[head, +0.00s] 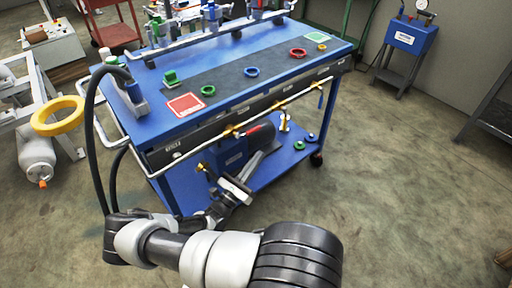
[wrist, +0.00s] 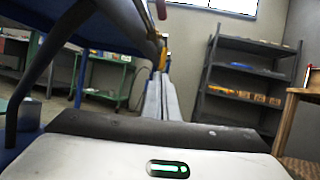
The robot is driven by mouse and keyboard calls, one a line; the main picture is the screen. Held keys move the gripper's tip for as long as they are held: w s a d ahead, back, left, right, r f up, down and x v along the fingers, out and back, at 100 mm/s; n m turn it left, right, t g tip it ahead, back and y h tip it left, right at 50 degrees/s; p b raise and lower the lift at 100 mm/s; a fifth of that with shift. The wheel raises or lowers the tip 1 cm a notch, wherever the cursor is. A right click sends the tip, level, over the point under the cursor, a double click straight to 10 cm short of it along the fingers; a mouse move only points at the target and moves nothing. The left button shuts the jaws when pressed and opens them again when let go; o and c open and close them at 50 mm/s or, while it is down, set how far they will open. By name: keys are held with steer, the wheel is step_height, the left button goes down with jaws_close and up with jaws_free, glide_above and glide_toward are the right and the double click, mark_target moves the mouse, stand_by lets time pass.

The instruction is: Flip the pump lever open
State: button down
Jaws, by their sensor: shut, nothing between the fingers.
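A dark pump with a blue body (head: 232,158) sits on the lower shelf of the blue cart. A small red lever (head: 252,131) on a brass fitting (head: 232,131) shows at the cart's front edge, above the pump; I cannot tell for certain that it is the pump lever. My gripper (head: 268,152) is shut and empty, reaching up and to the right in front of the pump, below the red lever. In the wrist view its fingers (wrist: 161,96) are together, with a brass part (wrist: 162,52) and a red piece (wrist: 161,9) above them. The hand hides part of the pump.
The blue cart's top (head: 225,95) overhangs the shelf, with a front rail along its edge. A black hose (head: 92,150) loops at the left. A yellow ring (head: 58,115) and white frame stand further left. Open floor lies to the right.

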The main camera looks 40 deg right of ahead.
steer(key=shift+s+a+f, duration=0.1)
steer(key=shift+s+f, duration=0.1)
steer(key=shift+f, duration=0.7)
steer(key=shift+s+a+f, duration=0.1)
steer(key=shift+s+f, duration=0.05)
steer(key=shift+f, duration=0.7)
steer(key=shift+s+a+f, duration=0.1)
steer(key=shift+s+f, duration=0.1)
steer(key=shift+f, duration=0.7)
steer(key=shift+d, duration=0.1)
